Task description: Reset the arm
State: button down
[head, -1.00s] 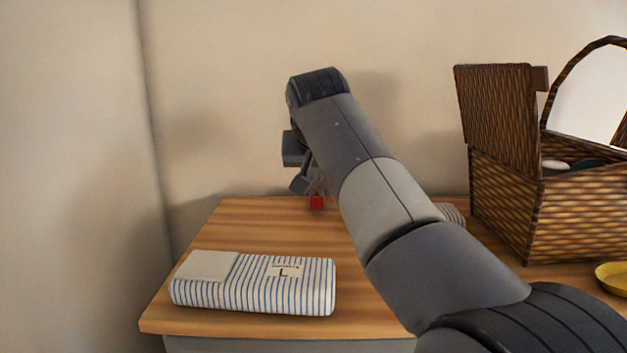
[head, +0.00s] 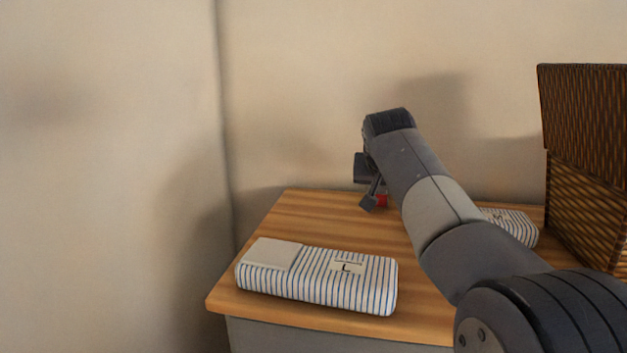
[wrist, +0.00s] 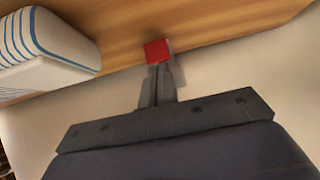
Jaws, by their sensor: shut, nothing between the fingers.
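My gripper (head: 368,203) is over the back part of the wooden tabletop (head: 310,220), left of my forearm. In the wrist view its fingers (wrist: 160,82) are together, with nothing held between them.
A blue-striped case (head: 320,278) marked L lies at the table's front left. Another striped case (head: 513,227) is partly hidden behind my arm. A dark wicker basket (head: 590,190) stands at the right. Walls close off the back and left.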

jog(key=shift+x, duration=1)
jog(key=shift+r+p, duration=0.5)
jog(key=shift+p, duration=0.15)
jog(key=shift+g+p, duration=0.3)
jog(key=shift+p, duration=0.1)
jog(key=shift+f, duration=0.1)
